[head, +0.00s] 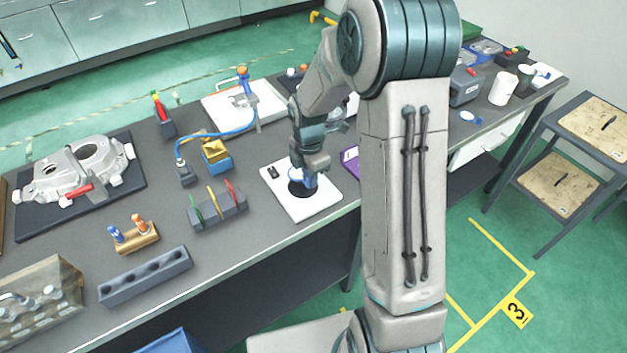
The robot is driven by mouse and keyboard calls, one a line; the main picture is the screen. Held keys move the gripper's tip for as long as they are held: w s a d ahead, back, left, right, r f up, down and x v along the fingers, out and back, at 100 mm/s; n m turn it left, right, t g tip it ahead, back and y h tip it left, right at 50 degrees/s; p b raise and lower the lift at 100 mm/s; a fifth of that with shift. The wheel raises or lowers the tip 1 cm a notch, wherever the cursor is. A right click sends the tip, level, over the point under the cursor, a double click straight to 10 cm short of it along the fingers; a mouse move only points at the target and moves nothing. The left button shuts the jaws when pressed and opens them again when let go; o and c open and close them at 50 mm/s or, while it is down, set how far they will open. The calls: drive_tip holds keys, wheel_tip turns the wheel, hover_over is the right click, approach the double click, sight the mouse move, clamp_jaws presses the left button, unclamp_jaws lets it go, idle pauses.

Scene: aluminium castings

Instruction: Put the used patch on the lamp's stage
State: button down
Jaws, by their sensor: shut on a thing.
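My gripper (304,183) points down over a white board (318,204) near the front edge of the bench. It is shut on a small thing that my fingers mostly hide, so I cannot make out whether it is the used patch. A black round disc (295,189) lies on the board just below my fingertips; I cannot tell if they touch it. A small dark item (273,172) is at the board's left corner. I cannot tell for certain which surface is the lamp's stage.
Left of the board are a grey rack with coloured pens (218,208) and a yellow and blue block (216,155). A large casting (82,170) lies on a dark mat at far left. Behind stands a blue-and-orange device on another white board (270,110). A purple item (349,158) is close right.

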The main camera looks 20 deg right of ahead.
drive_tip(key=shift+f, duration=1.6)
drive_tip(key=shift+f, duration=0.25)
drive_tip(key=c, duration=1.3)
unclamp_jaws()
drive_tip(key=shift+c, duration=0.2)
drive_tip(key=shift+r, duration=0.2)
